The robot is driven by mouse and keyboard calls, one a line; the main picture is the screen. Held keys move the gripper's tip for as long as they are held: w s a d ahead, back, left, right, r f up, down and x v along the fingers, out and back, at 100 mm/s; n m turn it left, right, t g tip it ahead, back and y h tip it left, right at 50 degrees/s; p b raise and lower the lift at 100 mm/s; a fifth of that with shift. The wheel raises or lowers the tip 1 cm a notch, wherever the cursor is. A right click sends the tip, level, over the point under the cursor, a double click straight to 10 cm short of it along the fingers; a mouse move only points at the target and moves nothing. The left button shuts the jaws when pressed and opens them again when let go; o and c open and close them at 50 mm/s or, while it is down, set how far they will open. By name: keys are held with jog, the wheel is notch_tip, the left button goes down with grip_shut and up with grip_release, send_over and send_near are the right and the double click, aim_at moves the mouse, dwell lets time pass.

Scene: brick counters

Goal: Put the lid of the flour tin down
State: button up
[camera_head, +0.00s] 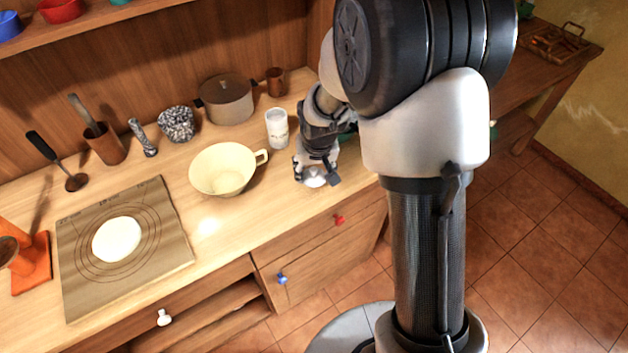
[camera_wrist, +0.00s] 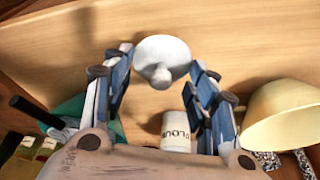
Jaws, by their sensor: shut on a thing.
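The flour tin (camera_head: 277,130) is a white cylinder standing upright on the counter, right of the cream bowl. Its lettered side shows in the wrist view (camera_wrist: 176,138), partly behind my gripper. The lid (camera_wrist: 163,52) is a round white disc with a knob, apart from the tin. My gripper (camera_wrist: 162,62) is shut on the lid, one finger on either side of its rim. In the head view my gripper (camera_head: 317,180) is low over the counter's front part, right of the tin, with the lid (camera_head: 314,182) under it. I cannot tell whether the lid touches the wood.
The cream bowl (camera_head: 222,169) with a handle stands left of my gripper; it also shows in the wrist view (camera_wrist: 285,112). A lidded pot (camera_head: 228,100) and a brown cup (camera_head: 276,81) stand behind. The counter (camera_head: 262,212) is bare in front of the bowl and gripper.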

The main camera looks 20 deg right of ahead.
aim_at(314, 177)
jog(key=shift+f+b, duration=0.55)
jog(key=shift+f, duration=1.35)
jog(key=shift+f, duration=0.15)
jog(key=o, duration=0.9)
